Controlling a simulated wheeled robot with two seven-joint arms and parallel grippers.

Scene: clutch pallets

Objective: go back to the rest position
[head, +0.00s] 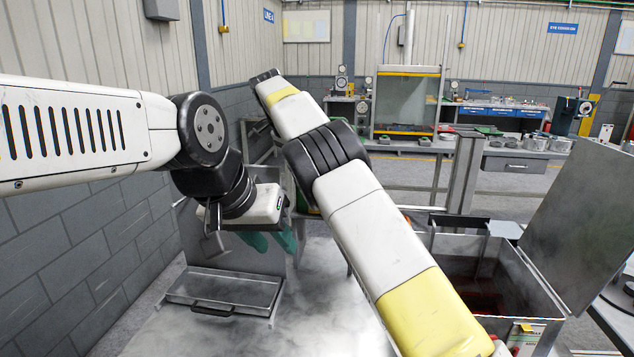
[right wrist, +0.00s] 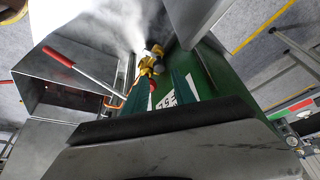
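My left gripper (head: 271,242) hangs in the middle left of the head view, below its black wrist joint. Its two teal fingers point down, apart, with nothing seen between them. My right arm crosses the head view from the lower right up to the centre; its gripper cannot be made out there. In the right wrist view my right gripper (right wrist: 155,95) has its two dark teal fingers apart. A yellow valve-like fitting (right wrist: 150,60) shows beyond the fingertips; I see no grip on it. A lever with a red handle (right wrist: 72,65) is beside it.
A grey metal tray with a handle (head: 220,308) lies below my left gripper. An open metal box (head: 535,292) with a raised lid (head: 580,225) stands at the right. White vapour (right wrist: 120,22) spreads near the fitting, beside a green panel (right wrist: 215,85). A grey wall is at the left.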

